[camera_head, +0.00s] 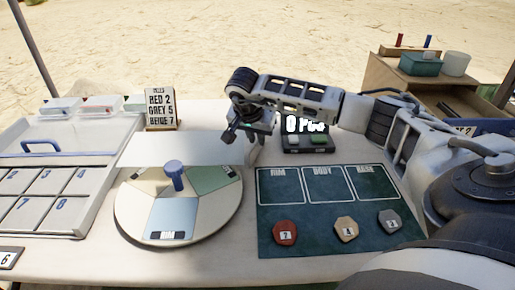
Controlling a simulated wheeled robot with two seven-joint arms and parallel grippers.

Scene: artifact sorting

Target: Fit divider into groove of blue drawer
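A long, thin white panel, the divider (175,150), spans from the right edge of the tray unit to my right gripper (247,138). My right gripper, whose arm comes in from the right, appears shut on the divider's right end; its fingertips are small and partly merge with the panel. The divider passes behind the turntable. A blue handle (55,147) marks the drawer front on the pale tray unit (105,130) at the left. I cannot make out the groove. My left gripper is not in view.
A round turntable (130,205) with a blue knob (175,172) stands in front of the divider. A green mat (300,225) with several coloured pieces lies to its right. A count sign (161,108) and a small scale (306,143) stand behind. A wooden shelf (385,78) is at the back right.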

